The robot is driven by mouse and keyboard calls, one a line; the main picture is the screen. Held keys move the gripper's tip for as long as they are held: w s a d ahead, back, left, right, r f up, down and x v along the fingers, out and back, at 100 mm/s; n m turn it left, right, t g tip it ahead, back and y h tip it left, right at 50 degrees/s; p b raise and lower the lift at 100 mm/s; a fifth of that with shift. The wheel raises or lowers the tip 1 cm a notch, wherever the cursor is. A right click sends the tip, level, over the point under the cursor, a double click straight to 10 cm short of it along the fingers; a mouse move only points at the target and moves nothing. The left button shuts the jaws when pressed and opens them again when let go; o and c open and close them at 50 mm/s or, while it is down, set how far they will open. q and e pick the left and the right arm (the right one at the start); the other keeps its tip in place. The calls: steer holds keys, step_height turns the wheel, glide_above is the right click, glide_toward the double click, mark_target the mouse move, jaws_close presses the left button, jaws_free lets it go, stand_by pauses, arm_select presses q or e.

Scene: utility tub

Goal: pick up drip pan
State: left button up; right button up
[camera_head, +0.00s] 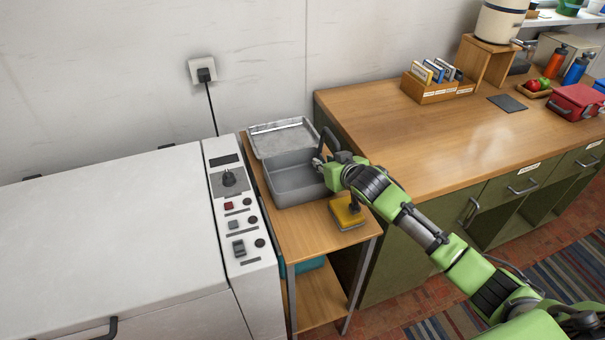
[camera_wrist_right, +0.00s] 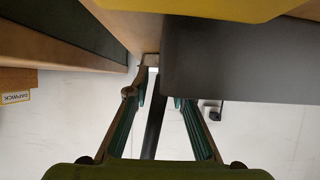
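On a small wooden side table is a deep grey tub (camera_head: 294,182). A shallow, mottled metal pan (camera_head: 282,138), which looks like the drip pan, lies tilted at its back edge. My right gripper (camera_head: 319,152) is at the tub's right wall, apart from the shallow pan. In the wrist view, the right gripper (camera_wrist_right: 160,95) has its fingers apart, with a dark narrow edge between them, likely the tub's wall. The tub's grey side (camera_wrist_right: 240,65) fills the upper right there. Contact is not clear. My left gripper is not in view.
A yellow sponge-like block (camera_head: 347,212) lies at the side table's front right. A white machine with a control panel (camera_head: 240,205) stands close on the left. A higher wooden counter (camera_head: 430,130) adjoins on the right, mostly bare near the tub.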

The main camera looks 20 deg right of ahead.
jaws_close()
steer(key=shift+r, duration=0.15)
